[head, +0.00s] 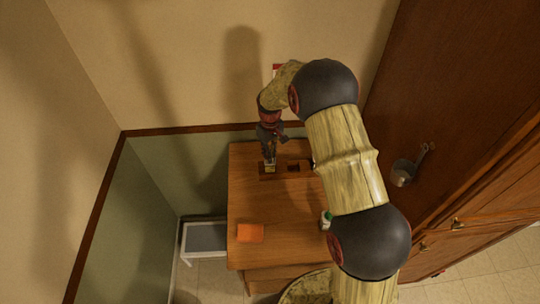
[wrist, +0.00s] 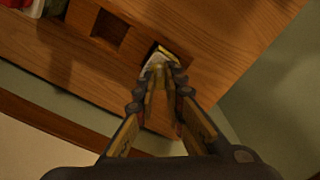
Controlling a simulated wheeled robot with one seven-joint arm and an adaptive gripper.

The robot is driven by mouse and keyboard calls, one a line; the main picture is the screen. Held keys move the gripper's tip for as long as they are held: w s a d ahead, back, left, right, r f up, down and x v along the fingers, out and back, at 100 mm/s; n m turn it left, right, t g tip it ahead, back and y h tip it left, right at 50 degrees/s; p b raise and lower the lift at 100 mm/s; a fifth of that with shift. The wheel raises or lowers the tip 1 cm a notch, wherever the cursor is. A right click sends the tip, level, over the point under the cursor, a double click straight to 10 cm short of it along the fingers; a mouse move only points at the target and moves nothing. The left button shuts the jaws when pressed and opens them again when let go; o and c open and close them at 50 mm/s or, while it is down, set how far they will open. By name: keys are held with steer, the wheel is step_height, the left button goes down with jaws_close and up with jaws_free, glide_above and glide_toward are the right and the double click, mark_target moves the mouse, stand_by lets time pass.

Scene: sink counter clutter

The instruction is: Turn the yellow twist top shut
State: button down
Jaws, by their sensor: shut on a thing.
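The yellow twist top (wrist: 166,51) shows only in part in the wrist view, as a small yellow and pale piece at my fingertips. It sits at one square hole of a wooden holder (wrist: 72,20). My gripper (wrist: 160,70) points down and is shut on it; the fingers hide most of it and how far it is turned. In the head view my gripper (head: 269,157) is over the left end of the holder (head: 281,177), with a pale yellowish piece (head: 269,169) just below the fingers.
The holder's other square hole (head: 293,168) looks empty. An orange block (head: 250,232) lies near the left front of the wooden counter (head: 285,215). A green-and-white object (head: 326,219) is beside my arm. A metal pan (head: 403,172) is at the right by the brown cabinet. The counter's middle is clear.

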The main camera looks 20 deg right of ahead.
steer(key=m+b, duration=0.1)
steer(key=m, duration=0.5)
steer(key=shift+m+b, duration=0.3)
steer(key=shift+m, duration=0.1)
stand_by(0.4)
steer(key=c, duration=1.8)
jaws_free()
steer(key=shift+c, duration=0.2)
step_height(320, 180, up, 12)
